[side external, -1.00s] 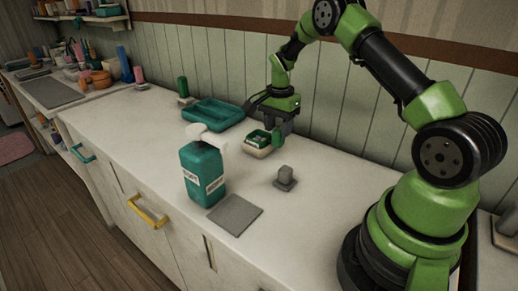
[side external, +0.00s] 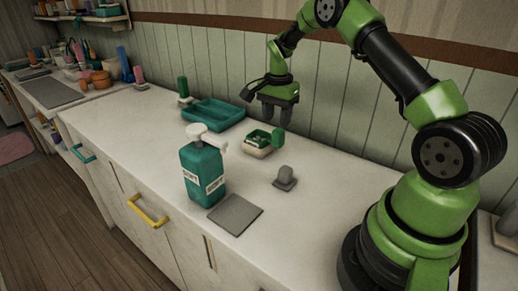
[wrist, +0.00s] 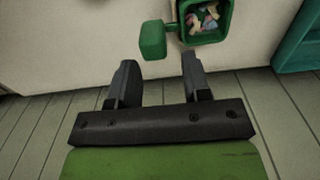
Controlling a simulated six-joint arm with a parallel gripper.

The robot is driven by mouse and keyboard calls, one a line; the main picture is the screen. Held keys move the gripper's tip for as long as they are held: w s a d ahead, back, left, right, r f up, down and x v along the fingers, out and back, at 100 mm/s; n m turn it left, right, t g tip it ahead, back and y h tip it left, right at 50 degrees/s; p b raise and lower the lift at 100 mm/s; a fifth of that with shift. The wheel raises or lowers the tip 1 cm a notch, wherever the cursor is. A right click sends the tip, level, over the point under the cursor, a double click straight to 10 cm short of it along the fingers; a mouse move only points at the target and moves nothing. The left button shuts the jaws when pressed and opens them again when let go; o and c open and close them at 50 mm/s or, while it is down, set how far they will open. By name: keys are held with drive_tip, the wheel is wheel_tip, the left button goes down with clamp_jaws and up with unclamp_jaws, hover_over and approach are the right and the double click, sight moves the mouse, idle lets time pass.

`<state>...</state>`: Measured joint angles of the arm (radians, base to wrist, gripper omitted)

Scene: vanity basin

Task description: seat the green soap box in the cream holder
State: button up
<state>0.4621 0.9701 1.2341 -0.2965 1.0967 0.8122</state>
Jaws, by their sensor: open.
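The green soap box (side external: 259,137) sits in the cream holder (side external: 257,153) on the counter, near the wall. It looks about level, but I cannot tell how deep it rests. Its green handle block (side external: 278,138) sticks out on the right. In the wrist view the open box (wrist: 207,22) shows small coloured pieces inside, and its handle (wrist: 152,40) lies beyond the fingertips. My gripper (side external: 280,117) is above and behind the box, apart from it. The fingers (wrist: 160,72) are spread and empty.
A teal tray (side external: 213,114) and a green upright item (side external: 183,88) stand to the left. A teal pump bottle (side external: 202,172) and grey mat (side external: 235,214) are in front. A grey knobbed block (side external: 285,178) sits at right. The wall (side external: 340,110) is close behind.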

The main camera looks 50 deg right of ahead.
drive_tip(key=shift+w+r, duration=0.1)
drive_tip(key=shift+r, duration=0.5)
drive_tip(key=o, duration=0.6)
wheel_tip(320, 180, up, 10)
idle(0.5)
